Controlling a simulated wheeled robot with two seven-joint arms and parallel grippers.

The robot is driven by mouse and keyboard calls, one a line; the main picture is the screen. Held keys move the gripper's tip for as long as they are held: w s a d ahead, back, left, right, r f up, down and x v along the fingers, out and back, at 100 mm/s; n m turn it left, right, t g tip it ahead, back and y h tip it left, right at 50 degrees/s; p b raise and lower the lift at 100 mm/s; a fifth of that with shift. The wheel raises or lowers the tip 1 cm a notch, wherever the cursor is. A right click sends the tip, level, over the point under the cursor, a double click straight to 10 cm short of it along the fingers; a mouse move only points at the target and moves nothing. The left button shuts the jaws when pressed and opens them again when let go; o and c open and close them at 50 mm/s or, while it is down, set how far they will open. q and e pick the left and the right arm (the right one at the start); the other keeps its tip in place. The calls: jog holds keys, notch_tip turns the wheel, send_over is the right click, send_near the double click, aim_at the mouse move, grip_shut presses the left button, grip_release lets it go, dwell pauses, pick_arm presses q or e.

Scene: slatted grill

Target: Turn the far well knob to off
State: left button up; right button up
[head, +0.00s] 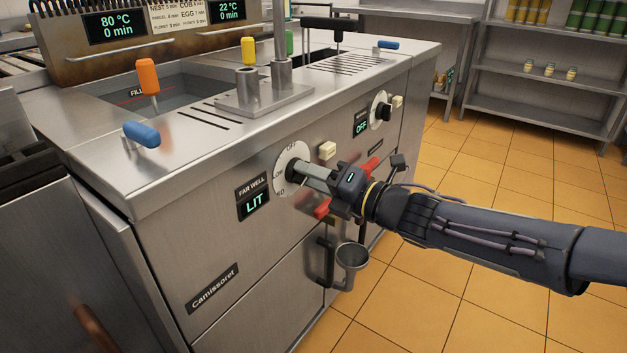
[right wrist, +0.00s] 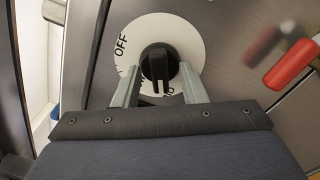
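The far well knob (right wrist: 158,62) is black, on a white round dial (head: 285,158) at the front of the steel fryer. In the right wrist view its ridge points down, away from the OFF mark at the dial's upper left. The far well display (head: 254,204) reads LIT. My right gripper (head: 296,170) reaches the dial from the right. In the right wrist view its two fingers (right wrist: 157,78) stand on either side of the knob, with a gap seen at the left; contact on the right is unclear. In the head view the gripper partly hides the knob. My left gripper is not in view.
A second black knob (head: 381,111) with an OFF display (head: 361,124) is farther right. Red handles (head: 322,209) and a drain cup (head: 352,256) are close below my right gripper. Coloured handles, such as the blue one (head: 141,134), stand on top. The tiled floor at right is clear.

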jog(key=shift+c, duration=0.2)
grip_shut()
jog(key=shift+m, duration=0.3)
jog(key=shift+m+p, duration=7.85)
jog(key=shift+m, duration=3.85)
